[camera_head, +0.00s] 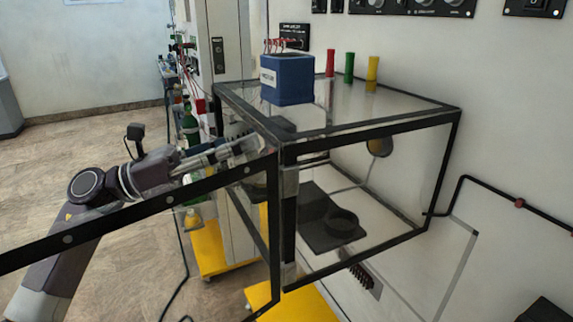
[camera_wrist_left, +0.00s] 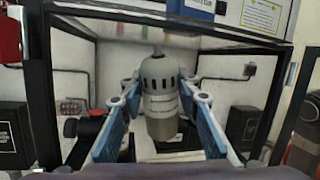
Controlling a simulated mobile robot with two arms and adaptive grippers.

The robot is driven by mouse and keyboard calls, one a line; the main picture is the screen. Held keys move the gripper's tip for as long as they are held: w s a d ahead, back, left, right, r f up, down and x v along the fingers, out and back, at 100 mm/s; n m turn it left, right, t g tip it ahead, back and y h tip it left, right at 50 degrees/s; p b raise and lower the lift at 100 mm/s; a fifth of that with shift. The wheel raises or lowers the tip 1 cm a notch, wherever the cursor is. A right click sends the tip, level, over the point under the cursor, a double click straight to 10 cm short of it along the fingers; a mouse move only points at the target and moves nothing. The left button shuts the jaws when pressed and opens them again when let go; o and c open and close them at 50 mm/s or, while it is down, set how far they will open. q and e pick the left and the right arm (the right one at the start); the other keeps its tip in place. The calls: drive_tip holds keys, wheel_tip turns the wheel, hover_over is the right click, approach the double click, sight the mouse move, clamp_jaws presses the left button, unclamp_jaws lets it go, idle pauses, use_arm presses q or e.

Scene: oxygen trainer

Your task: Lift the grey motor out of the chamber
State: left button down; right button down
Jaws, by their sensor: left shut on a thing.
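The grey motor (camera_wrist_left: 160,82), a light grey cylinder with dark slots around its upper part, stands upright in the middle of the left wrist view. My left gripper (camera_wrist_left: 160,97) is shut on it, with one blue-padded finger on each side. The chamber (camera_head: 372,130) is a clear box with a black frame; its open front also shows behind the motor in the left wrist view (camera_wrist_left: 39,90). In the head view my left gripper (camera_head: 243,147) is at the chamber's left side, behind the open door's frame; the motor is hard to make out there. My right gripper is not in view.
The open door's black frame (camera_head: 130,205) crosses in front of my left arm. A blue box (camera_head: 287,80) and red, green and yellow posts (camera_head: 349,68) stand on the chamber top. A black base (camera_head: 331,221) lies inside. Yellow stands (camera_head: 215,257) are below left.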

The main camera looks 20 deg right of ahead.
use_arm(q)
drive_tip(key=w+a+r+m+y+b, duration=0.1)
drive_tip(key=w+a+r+m+y, duration=0.1)
drive_tip(key=w+a+y, duration=0.1)
drive_tip(key=shift+w+a, duration=0.45)
drive_tip(key=shift+a, duration=0.85)
